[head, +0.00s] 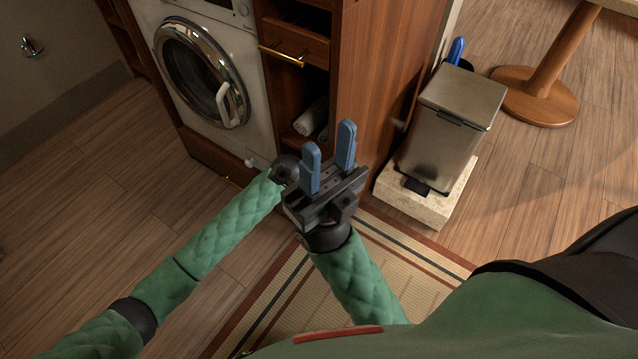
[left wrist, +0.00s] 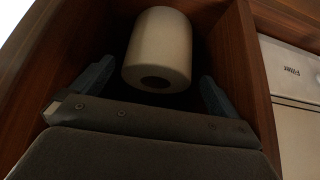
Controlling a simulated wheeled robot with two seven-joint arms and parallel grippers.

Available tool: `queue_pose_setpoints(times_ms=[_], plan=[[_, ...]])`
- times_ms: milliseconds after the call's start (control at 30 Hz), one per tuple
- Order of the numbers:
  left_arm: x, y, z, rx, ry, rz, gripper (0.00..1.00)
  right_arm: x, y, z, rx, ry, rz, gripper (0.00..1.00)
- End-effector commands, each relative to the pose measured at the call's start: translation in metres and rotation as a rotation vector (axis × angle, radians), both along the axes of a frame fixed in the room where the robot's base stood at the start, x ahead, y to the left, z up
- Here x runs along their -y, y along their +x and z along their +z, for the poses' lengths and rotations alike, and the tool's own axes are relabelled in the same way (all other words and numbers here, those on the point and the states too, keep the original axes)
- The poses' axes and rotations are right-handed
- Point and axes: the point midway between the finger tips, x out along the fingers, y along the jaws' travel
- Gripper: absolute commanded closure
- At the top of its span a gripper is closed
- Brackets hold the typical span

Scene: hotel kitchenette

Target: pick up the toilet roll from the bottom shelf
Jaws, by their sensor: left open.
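The toilet roll (left wrist: 157,45) is a pale cylinder with a dark core hole, inside a dark wooden shelf compartment in the left wrist view. My left gripper (left wrist: 153,95) is open, with one blue finger on each side of the roll's near end. I see no finger clearly touching it. In the head view the left hand is mostly hidden behind my right gripper (head: 328,157), and I cannot make out the toilet roll there. The right gripper is open and empty, its blue fingers apart, in front of the cabinet (head: 375,75).
A washing machine (head: 208,75) stands left of the shelves. Pale rolled items (head: 311,118) lie on a shelf. A metal pedal bin (head: 450,115) stands on a pale stone block (head: 430,208) at right. A striped mat (head: 385,245) lies on the floor. The wooden floor at left is clear.

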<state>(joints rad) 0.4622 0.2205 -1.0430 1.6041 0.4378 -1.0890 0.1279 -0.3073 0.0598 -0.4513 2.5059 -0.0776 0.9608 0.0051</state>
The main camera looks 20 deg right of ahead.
Motion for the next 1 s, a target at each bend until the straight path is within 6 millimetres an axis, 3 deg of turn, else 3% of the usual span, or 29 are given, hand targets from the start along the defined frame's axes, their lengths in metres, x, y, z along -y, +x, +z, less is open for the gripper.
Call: queue_pose_setpoints(times_ms=[167, 500, 833, 1000], plan=[[0.011, 0.008, 0.000, 0.002, -0.001, -0.001, 0.00, 0.000, 0.000, -0.004, 0.000, 0.003, 0.006, 0.64], [0.030, 0.023, -0.038, -0.001, 0.001, 0.000, 0.00, -0.005, 0.002, -0.012, -0.001, 0.018, 0.042, 0.64], [0.032, 0.025, -0.041, 0.001, 0.000, -0.001, 0.00, -0.007, 0.002, -0.008, 0.009, 0.027, 0.052, 0.64], [0.032, 0.025, -0.041, 0.001, 0.000, -0.001, 0.31, -0.007, 0.001, -0.009, 0.006, 0.028, 0.050, 0.64]])
